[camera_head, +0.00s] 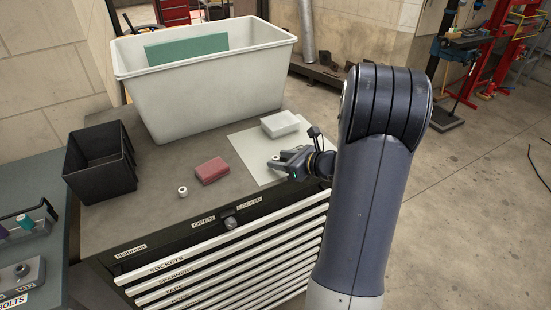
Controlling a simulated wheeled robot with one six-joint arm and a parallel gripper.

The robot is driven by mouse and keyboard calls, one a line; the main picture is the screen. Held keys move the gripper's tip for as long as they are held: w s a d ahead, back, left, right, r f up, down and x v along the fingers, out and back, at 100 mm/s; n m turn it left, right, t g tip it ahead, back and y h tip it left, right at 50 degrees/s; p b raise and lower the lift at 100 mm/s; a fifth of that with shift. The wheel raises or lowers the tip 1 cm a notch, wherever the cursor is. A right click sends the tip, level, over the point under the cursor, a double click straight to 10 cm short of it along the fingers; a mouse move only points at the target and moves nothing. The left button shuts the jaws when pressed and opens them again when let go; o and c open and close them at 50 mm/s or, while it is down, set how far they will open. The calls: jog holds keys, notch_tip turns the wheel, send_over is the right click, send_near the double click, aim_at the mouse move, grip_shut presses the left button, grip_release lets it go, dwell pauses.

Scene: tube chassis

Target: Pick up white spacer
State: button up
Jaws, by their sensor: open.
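A small white ring-shaped spacer (183,191) sits on the grey top of the tool cabinet, left of a red block. My gripper (277,163) is over the right part of the cabinet top, above a pale sheet. It is open and well to the right of the spacer, with the red block between them. A small pale spot shows at its fingertips; I cannot tell whether it is a separate thing. My arm hides the right end of the cabinet.
The red block (212,170) lies near the front edge. A black open bin (100,165) stands at left, a large white tub (205,92) with a green panel behind. A small white tray (281,124) sits on the pale sheet (247,143). Cabinet top (150,215) is clear in front of the spacer.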

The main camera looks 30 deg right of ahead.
jog(key=shift+w+a+f, duration=0.1)
jog(key=shift+w, duration=0.15)
jog(key=shift+c, duration=0.6)
grip_shut()
